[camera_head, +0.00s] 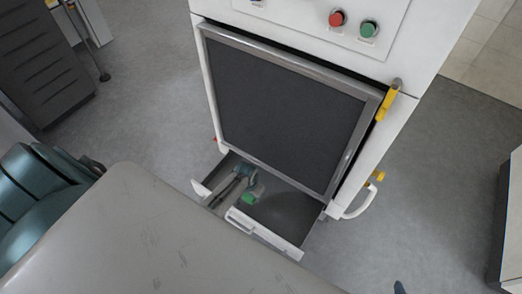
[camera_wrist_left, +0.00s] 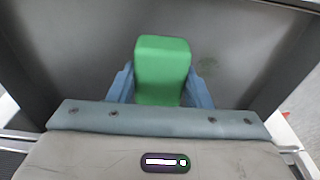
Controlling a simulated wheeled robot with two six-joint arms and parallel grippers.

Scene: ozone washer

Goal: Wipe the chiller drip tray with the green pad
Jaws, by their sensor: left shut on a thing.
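The chiller drip tray (camera_head: 288,212) is a dark grey open drawer, pulled out at the bottom of the white chiller. My left gripper (camera_head: 250,188) reaches down into its left part, shut on the green pad (camera_head: 249,199). In the left wrist view the green pad (camera_wrist_left: 162,68) stands between the blue-grey fingers of my left gripper (camera_wrist_left: 160,90), over the grey tray floor (camera_wrist_left: 85,58). A faint dark greenish smudge (camera_wrist_left: 208,67) shows on the floor just right of the pad. I cannot tell whether the pad touches the floor. My right gripper is not in view.
The chiller's dark front panel (camera_head: 285,110) rises behind the tray, with a yellow latch (camera_head: 388,104) at right. A white curved handle (camera_head: 358,206) sticks out right of the tray. The tray walls stand close around my left gripper.

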